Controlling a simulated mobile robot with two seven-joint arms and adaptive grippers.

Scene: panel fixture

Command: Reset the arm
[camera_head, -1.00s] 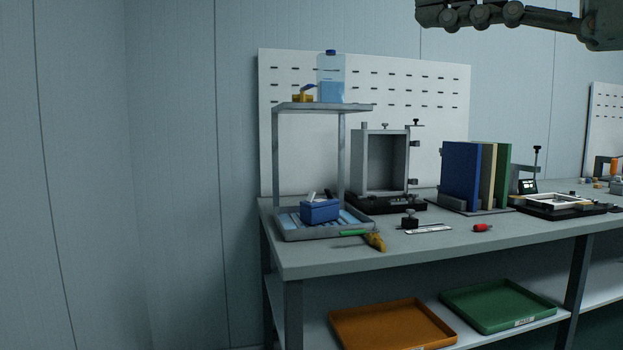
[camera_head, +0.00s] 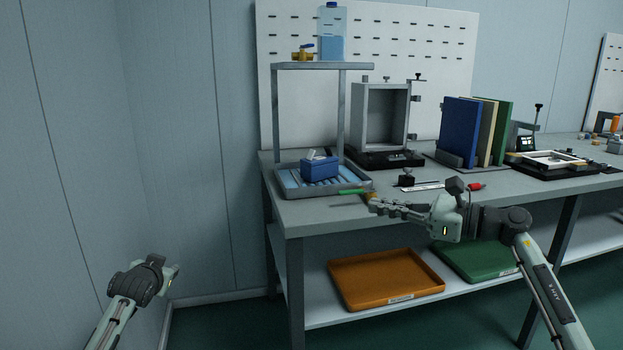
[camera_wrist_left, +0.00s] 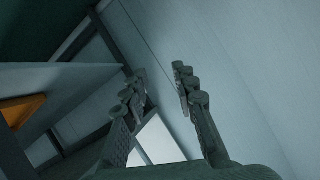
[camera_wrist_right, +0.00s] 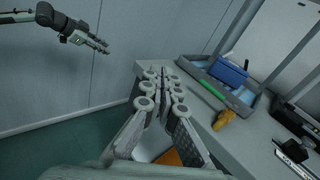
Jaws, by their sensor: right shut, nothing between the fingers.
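My left gripper (camera_head: 165,268) is low at the left in the head view, in front of the bare wall and left of the workbench. In the left wrist view its fingers (camera_wrist_left: 157,88) stand apart with nothing between them. My right gripper (camera_head: 376,204) points left near the bench's front edge in the head view, overlapping the yellow-handled tool there. In the right wrist view its fingers (camera_wrist_right: 161,80) are together and empty. The right wrist view also shows my left arm's gripper (camera_wrist_right: 98,44) at upper left, well apart from the right one.
The workbench (camera_head: 330,213) carries a blue box (camera_head: 319,169) in a tray, a metal frame fixture (camera_head: 381,120), upright panels (camera_head: 460,132) and a red item (camera_head: 477,186). An orange tray (camera_head: 385,280) and a green tray (camera_head: 470,262) lie below. Space left of the bench is free.

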